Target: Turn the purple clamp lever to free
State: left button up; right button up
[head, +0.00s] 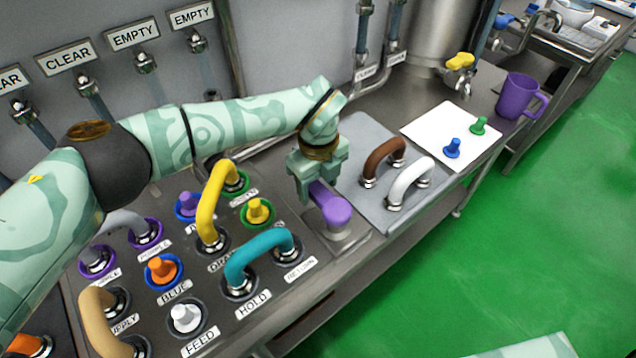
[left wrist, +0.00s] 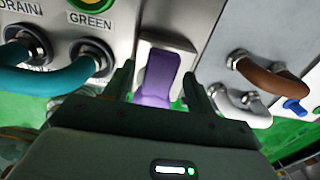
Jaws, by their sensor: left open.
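The purple clamp lever (head: 333,208) sits at the right end of the metal panel, on a small grey mount. It lies slanted, its rounded end toward the front right in the head view. In the left wrist view the lever (left wrist: 158,78) stands between my two fingers. My left gripper (head: 318,182) is over the lever's inner end, its fingers open on either side of it. In the left wrist view the left gripper (left wrist: 158,85) shows a gap between each finger and the lever. My right gripper is not in view.
A teal hose (head: 262,252) and a yellow hose (head: 214,200) arch up left of the lever. A grey plate (head: 350,195) with a brown handle (head: 384,158) and a white handle (head: 408,180) lies to the right. A purple mug (head: 515,96) stands farther right.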

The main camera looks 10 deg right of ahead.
aim_at(318, 190)
pick_arm(q)
notch_tip(318, 190, up, 16)
jog(key=p, duration=0.1)
dwell(0.5)
